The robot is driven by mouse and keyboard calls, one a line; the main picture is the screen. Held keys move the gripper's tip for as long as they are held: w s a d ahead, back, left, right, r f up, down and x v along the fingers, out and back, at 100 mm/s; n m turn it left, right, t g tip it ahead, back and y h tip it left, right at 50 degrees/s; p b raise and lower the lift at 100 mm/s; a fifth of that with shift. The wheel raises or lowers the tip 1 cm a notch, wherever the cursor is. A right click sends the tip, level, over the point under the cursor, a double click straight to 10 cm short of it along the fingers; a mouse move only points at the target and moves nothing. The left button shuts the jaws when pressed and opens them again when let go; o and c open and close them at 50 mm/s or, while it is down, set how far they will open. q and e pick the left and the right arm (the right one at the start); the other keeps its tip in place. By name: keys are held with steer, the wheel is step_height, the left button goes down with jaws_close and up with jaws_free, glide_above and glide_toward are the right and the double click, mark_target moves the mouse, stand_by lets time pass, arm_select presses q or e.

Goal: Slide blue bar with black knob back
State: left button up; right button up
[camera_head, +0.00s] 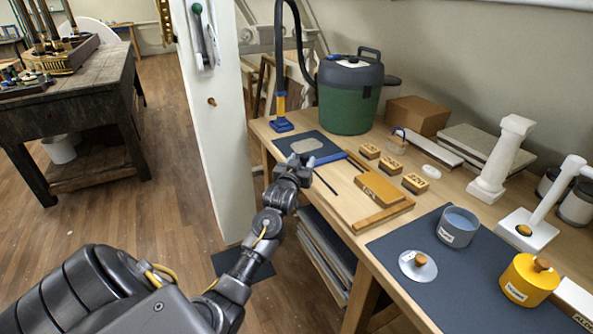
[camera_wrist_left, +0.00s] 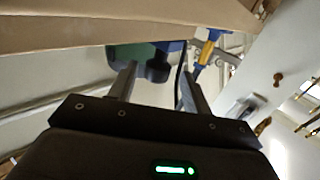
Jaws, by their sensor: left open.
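The blue bar (camera_head: 328,159) lies at the table's near left edge, beside a dark mat, in the head view. My left gripper (camera_head: 298,160) is at the bar's left end and covers that part. The black knob cannot be made out in the head view. In the left wrist view the two fingers of my left gripper (camera_wrist_left: 154,70) are apart. My right gripper is not in view.
A green and grey canister (camera_head: 349,95) with a hose stands behind the mat (camera_head: 297,141). A blue-footed post (camera_head: 281,124) stands at the back left. Wooden blocks (camera_head: 380,188) and a thin black rod (camera_head: 325,183) lie to the right. A white pillar (camera_head: 215,130) rises left of the table.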

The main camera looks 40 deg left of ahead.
arm_select(q)
steer(key=v, duration=0.8)
